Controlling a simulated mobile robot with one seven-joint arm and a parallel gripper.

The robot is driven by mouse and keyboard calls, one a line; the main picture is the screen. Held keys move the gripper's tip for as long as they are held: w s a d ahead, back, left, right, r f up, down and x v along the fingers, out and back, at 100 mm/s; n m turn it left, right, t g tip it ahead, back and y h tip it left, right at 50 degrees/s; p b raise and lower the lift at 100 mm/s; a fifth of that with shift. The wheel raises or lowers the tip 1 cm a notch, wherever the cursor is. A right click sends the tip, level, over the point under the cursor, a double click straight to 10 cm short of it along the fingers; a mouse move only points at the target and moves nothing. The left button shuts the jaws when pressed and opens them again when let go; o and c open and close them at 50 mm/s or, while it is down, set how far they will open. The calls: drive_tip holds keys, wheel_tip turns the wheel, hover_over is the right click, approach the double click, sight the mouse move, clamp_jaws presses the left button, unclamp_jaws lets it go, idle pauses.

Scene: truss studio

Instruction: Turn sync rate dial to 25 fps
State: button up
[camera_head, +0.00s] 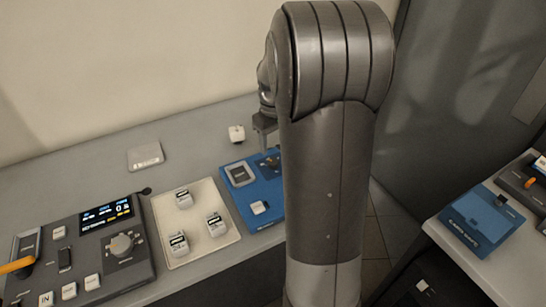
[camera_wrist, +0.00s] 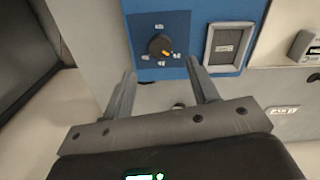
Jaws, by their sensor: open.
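A blue box (camera_head: 233,203) stands on the counter, partly hidden behind my arm. In the wrist view the same blue box (camera_wrist: 198,30) carries a round black dial (camera_wrist: 160,45) on a dark blue square. The dial has an orange pointer toward the lower right, with small white marks around it too blurred to read surely. My gripper (camera_wrist: 161,66) is open and empty. Its two fingertips are spread on either side of the dial's near side, and whether they touch the box I cannot tell. In the head view my gripper (camera_head: 264,124) is mostly hidden by my arm.
A grey panel (camera_head: 142,262) with a screen, large knob and keys stands at left. A cream tray (camera_head: 200,247) holds three small white-and-black blocks. A grey plate (camera_head: 145,156) and a small white block (camera_head: 237,133) lie behind. Another blue device (camera_head: 472,228) stands on a right-hand table.

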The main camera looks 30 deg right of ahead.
sight(274, 161)
wheel_tip(274, 161, down, 7)
drive_tip(key=shift+r, duration=0.1)
idle(0.3)
drive_tip(key=c, duration=1)
drive_tip(key=shift+m, duration=0.3)
drive_tip(key=m, duration=0.4)
drive_tip(key=shift+m, duration=2.5)
